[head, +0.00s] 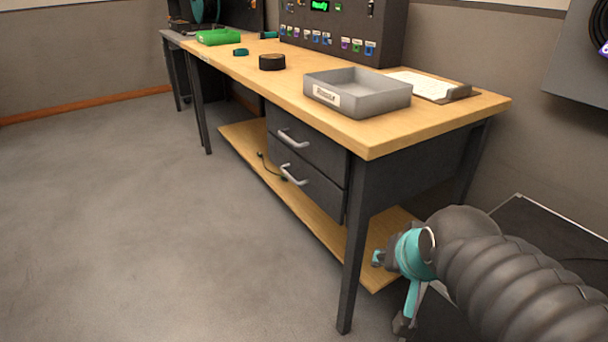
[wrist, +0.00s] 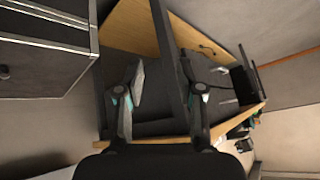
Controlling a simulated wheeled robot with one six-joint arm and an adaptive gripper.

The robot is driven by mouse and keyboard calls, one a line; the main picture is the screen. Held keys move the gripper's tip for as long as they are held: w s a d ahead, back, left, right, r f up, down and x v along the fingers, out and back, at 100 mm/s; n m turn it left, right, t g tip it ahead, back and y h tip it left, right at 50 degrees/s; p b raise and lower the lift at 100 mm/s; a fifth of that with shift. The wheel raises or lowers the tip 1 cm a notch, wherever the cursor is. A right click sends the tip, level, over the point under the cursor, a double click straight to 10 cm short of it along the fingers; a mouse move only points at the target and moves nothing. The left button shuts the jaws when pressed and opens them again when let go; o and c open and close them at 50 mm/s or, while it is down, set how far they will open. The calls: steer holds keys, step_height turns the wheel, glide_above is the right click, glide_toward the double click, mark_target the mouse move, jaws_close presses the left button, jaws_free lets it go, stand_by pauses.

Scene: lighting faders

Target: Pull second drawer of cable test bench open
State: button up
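The cable test bench (head: 240,75) has a wooden top and two stacked dark drawers. The upper drawer (head: 312,147) and the lower, second drawer (head: 315,190) both look shut, each with a silver bar handle. The second drawer's handle (head: 294,176) faces the open floor at left. In the wrist view, a small light handle (wrist: 218,70) shows past the bench leg. My gripper (head: 390,290) is at lower right, beyond the near bench leg from the drawer fronts and apart from the handles. Its fingers (wrist: 163,82) are spread and empty.
The near bench leg (head: 354,245) stands between my gripper and the drawers. A wooden lower shelf (head: 245,140) carries a black cable (head: 265,165). A grey tray (head: 360,105) sits on top. A grey cabinet (wrist: 45,40) is beside my gripper. Floor left of the bench is clear.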

steer(key=w+a+f+m+t+y+b, duration=0.15)
steer(key=w+a+m, duration=0.25)
steer(key=w, duration=0.5)
steer(key=w+a+f+m+t, duration=0.2)
steer(key=w+a+m+t, duration=0.15)
steer(key=w, duration=0.55)
steer(key=m+t+y+b, duration=0.15)
steer(key=m+t, duration=0.25)
steer(key=m, duration=0.4)
glide_toward(291, 179)
steer(key=p+x, duration=0.1)
steer(key=x, duration=1)
steer(key=shift+w+a+f, duration=0.1)
steer(key=shift+w, duration=0.2)
jaws_close()
